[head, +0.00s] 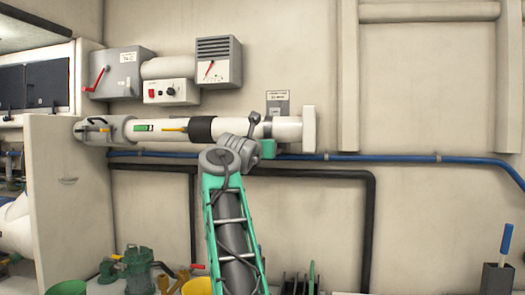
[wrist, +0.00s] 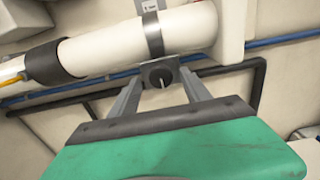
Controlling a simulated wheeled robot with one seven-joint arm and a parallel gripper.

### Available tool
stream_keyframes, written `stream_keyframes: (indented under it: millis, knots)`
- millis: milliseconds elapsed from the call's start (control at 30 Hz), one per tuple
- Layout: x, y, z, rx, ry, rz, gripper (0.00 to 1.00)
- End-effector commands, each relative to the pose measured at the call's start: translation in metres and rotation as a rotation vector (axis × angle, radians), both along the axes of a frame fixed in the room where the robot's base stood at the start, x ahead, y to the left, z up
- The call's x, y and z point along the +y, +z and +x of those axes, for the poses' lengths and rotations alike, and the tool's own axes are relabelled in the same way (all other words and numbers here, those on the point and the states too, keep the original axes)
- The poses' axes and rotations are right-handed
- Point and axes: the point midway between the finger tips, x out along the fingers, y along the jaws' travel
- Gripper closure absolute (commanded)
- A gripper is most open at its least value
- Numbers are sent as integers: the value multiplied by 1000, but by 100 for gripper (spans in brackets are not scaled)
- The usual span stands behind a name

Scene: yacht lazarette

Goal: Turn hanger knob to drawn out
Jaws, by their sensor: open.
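The hanger knob (wrist: 160,75) is a small dark round knob with a pale pointer line, on a grey plate below the white pipe (wrist: 185,30) in the wrist view. The pointer stands near upright, slightly tilted. A grey strap (wrist: 153,35) rings the pipe above it. My gripper (wrist: 161,80) is open, its two grey fingers reaching up on either side of the knob; I cannot tell whether they touch it. In the head view my arm's end and its green part (head: 268,148) are in front of the pipe, and the knob is hidden.
A blue hose (head: 400,158) and a black pipe (head: 330,174) run along the wall below the white pipe. Grey boxes, one with a red lever (head: 98,78), hang above left. A switch box (head: 171,91) is beside them. Buckets and a green pump (head: 138,268) stand low left.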

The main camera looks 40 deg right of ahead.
Motion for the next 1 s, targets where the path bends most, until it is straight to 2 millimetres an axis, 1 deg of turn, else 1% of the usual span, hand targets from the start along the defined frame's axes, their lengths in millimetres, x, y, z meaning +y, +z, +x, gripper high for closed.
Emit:
stream_keyframes:
  millis: [33, 100, 200, 300, 433, 700, 767, 867, 967, 1000]
  knots:
    - [10, -5, -8, -4, 3, -2, 45]
    - [23, -4, -17, -6, 3, -1, 45]
    - [37, -3, -28, -3, 3, 0, 45]
    - [46, -2, -35, -2, 2, -1, 45]
    - [49, -1, -38, -1, 0, -1, 45]
    - [48, 0, -38, -1, 0, -1, 45]
    - [51, 1, -36, 23, 8, -10, 45]
    - [68, -2, -23, 195, 67, -87, 45]
    - [105, -23, -5, 545, 213, -269, 45]
    - [125, -37, 0, 709, 295, -370, 45]
